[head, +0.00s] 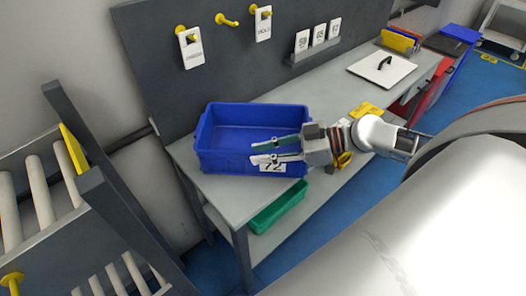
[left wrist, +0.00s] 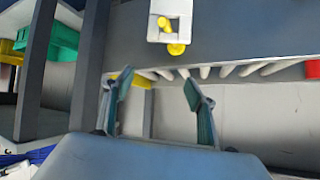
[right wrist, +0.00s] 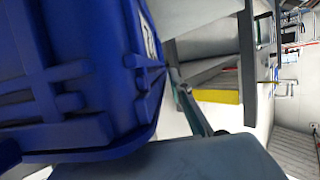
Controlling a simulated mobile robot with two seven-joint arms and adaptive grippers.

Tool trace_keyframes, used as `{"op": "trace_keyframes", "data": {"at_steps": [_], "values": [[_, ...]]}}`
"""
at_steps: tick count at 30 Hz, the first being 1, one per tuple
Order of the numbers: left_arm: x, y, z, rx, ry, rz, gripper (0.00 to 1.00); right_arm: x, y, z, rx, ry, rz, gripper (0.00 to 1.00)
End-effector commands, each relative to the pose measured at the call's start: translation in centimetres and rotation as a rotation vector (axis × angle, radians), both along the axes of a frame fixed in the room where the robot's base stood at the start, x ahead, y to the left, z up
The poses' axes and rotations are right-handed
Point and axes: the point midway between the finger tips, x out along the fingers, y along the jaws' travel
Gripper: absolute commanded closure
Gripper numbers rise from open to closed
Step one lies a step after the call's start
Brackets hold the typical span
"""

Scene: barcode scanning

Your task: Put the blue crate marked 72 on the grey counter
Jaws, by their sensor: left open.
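The blue crate (head: 216,163) is at the near left end of the grey counter (head: 214,192), with its front right corner near the counter's front edge. Its white label on the front reads 72. I cannot tell whether its base touches the counter. My right gripper (head: 276,150) is shut on the crate's front wall. In the right wrist view the crate (right wrist: 80,75) fills the left side, one finger shows against its rim, and the other finger is hidden. My left gripper (left wrist: 155,85) is open and empty in the left wrist view, facing a grey rack.
A grey back panel (head: 160,60) with yellow hooks and tags rises behind the counter. A white board (head: 381,69) lies farther along. A green crate (head: 277,208) sits on the lower shelf. A rack with rollers (head: 40,190) stands at left. The counter's middle is mostly clear.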

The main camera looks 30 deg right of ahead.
Motion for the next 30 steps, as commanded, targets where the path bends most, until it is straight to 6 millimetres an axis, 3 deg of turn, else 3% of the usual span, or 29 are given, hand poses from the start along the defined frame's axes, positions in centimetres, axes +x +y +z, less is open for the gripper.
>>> {"op": "trace_keyframes", "data": {"at_steps": [14,30], "values": [[0.1,0.0,0.4,0.000,-0.003,0.000,0.43,-0.3,-0.4,0.4,0.000,0.000,-0.001,0.79],[0.2,0.0,1.1,0.000,-0.007,0.000,0.43,-4.5,-5.8,2.9,0.001,0.000,-0.004,0.79]]}}
